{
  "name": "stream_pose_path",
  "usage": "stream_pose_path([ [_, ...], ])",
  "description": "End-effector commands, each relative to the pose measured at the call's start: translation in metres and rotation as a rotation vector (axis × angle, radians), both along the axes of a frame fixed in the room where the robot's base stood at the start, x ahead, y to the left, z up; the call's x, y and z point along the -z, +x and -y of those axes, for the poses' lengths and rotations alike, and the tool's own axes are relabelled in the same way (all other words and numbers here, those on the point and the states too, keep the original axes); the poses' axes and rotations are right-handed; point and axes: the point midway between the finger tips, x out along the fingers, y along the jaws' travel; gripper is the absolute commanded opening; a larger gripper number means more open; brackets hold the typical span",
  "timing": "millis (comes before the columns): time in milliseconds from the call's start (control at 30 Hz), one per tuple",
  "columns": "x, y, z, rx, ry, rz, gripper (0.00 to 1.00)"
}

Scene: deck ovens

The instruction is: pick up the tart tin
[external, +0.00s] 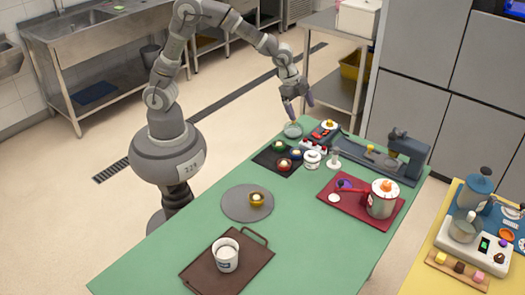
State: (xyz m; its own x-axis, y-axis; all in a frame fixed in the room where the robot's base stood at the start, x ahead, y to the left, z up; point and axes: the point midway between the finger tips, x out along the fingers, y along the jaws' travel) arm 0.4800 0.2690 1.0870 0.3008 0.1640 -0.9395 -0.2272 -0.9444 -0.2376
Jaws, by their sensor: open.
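A small, shallow, silvery round dish (293,131), which looks like the tart tin, sits at the far end of the green table, near its edge. My gripper (299,112) points down just above this dish, with its two fingers spread apart. The fingers look empty. One finger tip is close over the back of the dish; I cannot tell whether it touches.
Close by are a black mat (264,160) with several small coloured items, a white lidded pot (312,160) and a small yellow-and-white item (328,125). A red tray (395,215) holds a white pot (381,199).

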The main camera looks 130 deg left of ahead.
Motion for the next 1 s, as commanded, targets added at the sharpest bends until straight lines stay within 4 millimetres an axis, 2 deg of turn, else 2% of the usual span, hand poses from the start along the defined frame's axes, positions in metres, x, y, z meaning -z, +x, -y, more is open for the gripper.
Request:
stream_pose_path([
  [33,0.044,-0.027,-0.017,0.010,-0.033,-0.095,0.87],
  [100,0.089,-0.059,-0.029,0.041,-0.076,-0.193,0.87],
  [200,0.129,-0.093,-0.036,0.074,-0.127,-0.278,0.87],
  [333,0.154,-0.111,-0.037,0.096,-0.155,-0.318,0.87],
  [633,0.190,-0.111,-0.036,0.098,-0.155,-0.319,0.87],
  [800,0.220,-0.111,-0.034,0.099,-0.155,-0.319,0.87],
  [900,0.227,-0.110,-0.035,0.099,-0.154,-0.317,0.87],
  [1000,0.226,-0.110,-0.035,0.099,-0.153,-0.316,0.87],
])
